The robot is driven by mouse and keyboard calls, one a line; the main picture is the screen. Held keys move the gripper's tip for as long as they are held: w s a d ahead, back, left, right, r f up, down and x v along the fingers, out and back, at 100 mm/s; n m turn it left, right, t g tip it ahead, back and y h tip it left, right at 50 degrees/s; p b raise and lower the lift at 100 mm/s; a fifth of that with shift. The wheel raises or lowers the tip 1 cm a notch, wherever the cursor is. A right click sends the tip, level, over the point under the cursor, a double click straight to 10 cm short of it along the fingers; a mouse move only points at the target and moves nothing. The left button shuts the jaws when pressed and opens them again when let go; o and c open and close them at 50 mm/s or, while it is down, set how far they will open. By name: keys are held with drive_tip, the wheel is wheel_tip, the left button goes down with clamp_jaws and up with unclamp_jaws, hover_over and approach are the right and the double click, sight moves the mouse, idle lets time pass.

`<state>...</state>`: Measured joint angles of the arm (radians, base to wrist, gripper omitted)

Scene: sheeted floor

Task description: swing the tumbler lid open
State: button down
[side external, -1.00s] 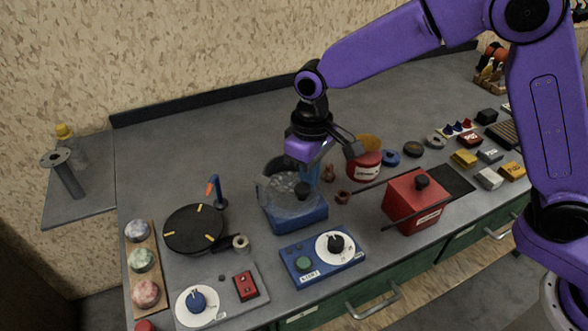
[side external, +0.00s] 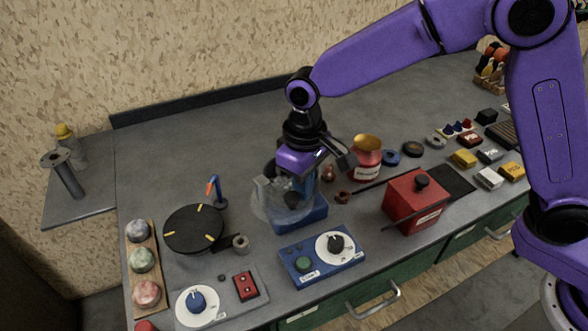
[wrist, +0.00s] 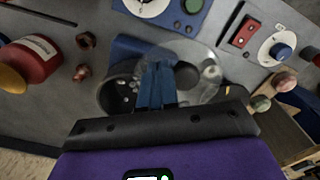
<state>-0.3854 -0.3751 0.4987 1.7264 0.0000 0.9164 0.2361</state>
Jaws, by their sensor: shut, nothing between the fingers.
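The tumbler has a blue base (side external: 312,217) and a dark round drum (wrist: 112,98), with several small pale stones visible inside in the wrist view. Its clear round lid (side external: 268,206) sits off to the left of the drum in the side view, so part of the drum mouth is uncovered. A dark round knob on the lid (wrist: 188,75) shows in the wrist view. My gripper (wrist: 156,66) has its blue fingers together and empty, over the drum beside the knob. It also shows in the side view (side external: 312,188). Whether the fingers touch the lid I cannot tell.
A blue dial panel (side external: 322,255) stands in front of the tumbler. A red box (side external: 412,205) with dark rods and a red jar (side external: 366,165) stand to the right. A black turntable (side external: 193,228) is to the left. The back of the bench is clear.

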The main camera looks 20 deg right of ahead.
sight(274, 217)
drive_tip(key=shift+a, duration=0.1)
drive_tip(key=shift+s+a, duration=0.25)
drive_tip(key=shift+a, duration=0.2)
drive_tip(key=shift+s+a, duration=0.2)
drive_tip(key=shift+a, duration=0.25)
drive_tip(key=shift+s+a, duration=0.15)
drive_tip(key=shift+a, duration=0.4)
drive_tip(key=shift+s+a, duration=0.15)
drive_tip(key=shift+a, duration=0.5)
drive_tip(key=shift+a, duration=1)
